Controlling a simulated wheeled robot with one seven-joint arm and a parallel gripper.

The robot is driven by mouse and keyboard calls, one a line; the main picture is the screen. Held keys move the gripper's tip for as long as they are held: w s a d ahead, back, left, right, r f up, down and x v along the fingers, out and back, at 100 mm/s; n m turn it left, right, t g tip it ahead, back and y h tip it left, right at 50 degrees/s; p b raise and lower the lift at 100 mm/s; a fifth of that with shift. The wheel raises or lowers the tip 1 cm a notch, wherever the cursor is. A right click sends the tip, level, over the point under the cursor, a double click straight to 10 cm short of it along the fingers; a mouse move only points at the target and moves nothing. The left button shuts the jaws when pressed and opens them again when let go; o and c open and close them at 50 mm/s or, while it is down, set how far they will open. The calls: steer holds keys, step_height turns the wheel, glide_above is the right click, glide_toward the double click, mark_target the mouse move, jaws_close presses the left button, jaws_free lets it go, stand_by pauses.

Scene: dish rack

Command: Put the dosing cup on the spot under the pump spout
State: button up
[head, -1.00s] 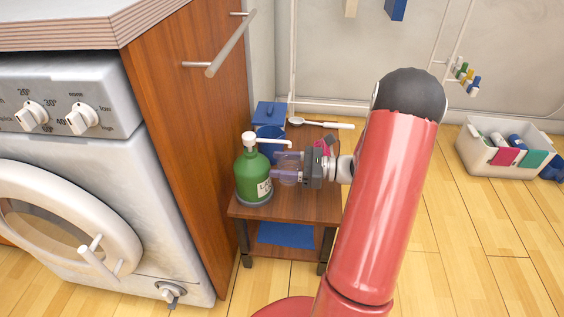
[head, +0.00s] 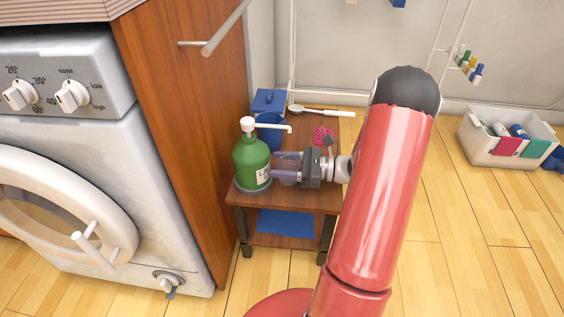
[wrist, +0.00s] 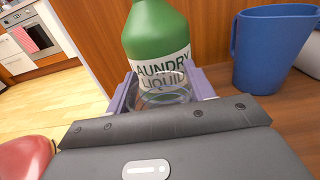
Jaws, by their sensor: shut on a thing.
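The dosing cup is a small clear cup (wrist: 165,97), held between the purple fingers of my gripper (wrist: 166,92) in the wrist view. In the head view my gripper (head: 287,168) is shut on the cup (head: 287,179), just right of the green laundry liquid bottle (head: 250,162). The white pump spout (head: 275,127) points right from the bottle top, above the cup and fingers. The bottle also stands right behind the cup in the wrist view (wrist: 155,30). The spot under the spout is hidden, and I cannot tell whether the cup touches the shelf top.
The small wooden table (head: 310,200) carries a blue jug (head: 268,132), a blue box (head: 268,101), a white scoop (head: 325,112) and a pink item (head: 322,135). The washing machine (head: 130,180) and wooden panel (head: 200,130) stand left. A white bin (head: 490,145) sits right.

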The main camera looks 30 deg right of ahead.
stand_by(0.3)
steer(key=shift+f+b, duration=0.3)
steer(key=shift+f, duration=0.45)
steer(key=shift+f, duration=0.2)
steer(key=o, duration=1.1)
steer(key=shift+c, duration=0.2)
steer(key=v, duration=0.7)
steer(key=shift+s+d+p, duration=0.25)
steer(key=shift+d+p, duration=0.1)
